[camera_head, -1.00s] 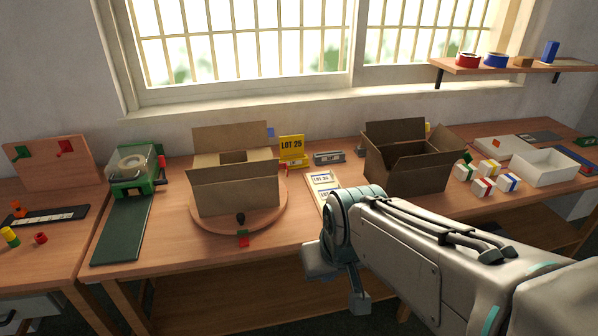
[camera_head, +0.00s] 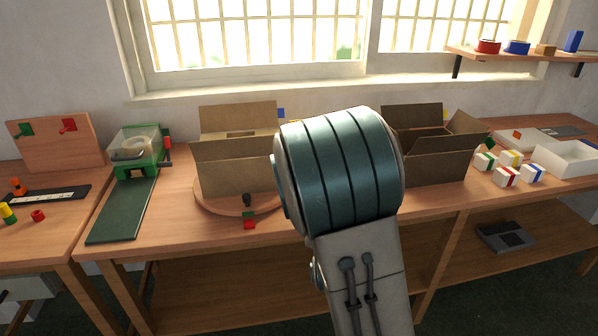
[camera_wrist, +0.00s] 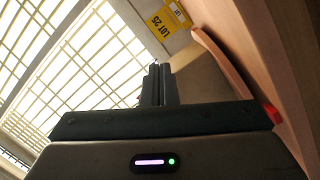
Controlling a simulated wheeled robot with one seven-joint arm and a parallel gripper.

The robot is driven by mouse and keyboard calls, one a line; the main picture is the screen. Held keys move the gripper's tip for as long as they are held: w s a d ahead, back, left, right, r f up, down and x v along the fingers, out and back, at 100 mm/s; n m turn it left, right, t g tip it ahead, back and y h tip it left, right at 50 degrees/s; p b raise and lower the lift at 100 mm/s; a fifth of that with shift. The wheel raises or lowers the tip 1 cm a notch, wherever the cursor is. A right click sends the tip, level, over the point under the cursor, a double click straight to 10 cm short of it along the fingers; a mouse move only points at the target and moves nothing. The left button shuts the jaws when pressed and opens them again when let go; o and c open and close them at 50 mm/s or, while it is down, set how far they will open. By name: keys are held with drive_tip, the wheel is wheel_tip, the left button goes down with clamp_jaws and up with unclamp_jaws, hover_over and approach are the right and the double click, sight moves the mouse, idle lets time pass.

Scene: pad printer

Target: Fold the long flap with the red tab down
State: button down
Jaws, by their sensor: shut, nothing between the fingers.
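An open cardboard box (camera_head: 235,178) stands on a round wooden turntable (camera_head: 215,205) in the head view. Its back flap (camera_head: 238,117) stands up and its front flap (camera_head: 228,151) is raised too; my arm covers its right side. I cannot make out a red tab on any flap. In the wrist view my gripper (camera_wrist: 157,72) is shut and empty, near a curved wooden rim (camera_wrist: 222,60) and a tan surface that I cannot identify surely. In the head view my arm hides the gripper.
A second open box (camera_head: 438,155) stands right of my arm, with several small striped boxes (camera_head: 507,177) beyond it. A green machine (camera_head: 137,150) stands left. A yellow LOT 25 sign (camera_wrist: 167,20) shows in the wrist view.

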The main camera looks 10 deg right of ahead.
drive_tip(key=s+a+r+n+t+y+b, duration=0.1)
drive_tip(key=s+a+n+t+y+b, duration=0.2)
drive_tip(key=n+t, duration=0.45)
drive_tip(key=w+r+p, duration=0.1)
drive_tip(key=w+r, duration=0.2)
drive_tip(key=w, duration=0.4)
drive_tip(key=w+r+n+g+p, duration=0.1)
drive_tip(key=w+r, duration=0.2)
drive_tip(key=w, duration=0.3)
drive_tip(key=shift+w+a+p, duration=0.35)
drive_tip(key=shift+w+a, duration=0.05)
drive_tip(key=shift+a, duration=0.05)
drive_tip(key=shift+g, duration=0.25)
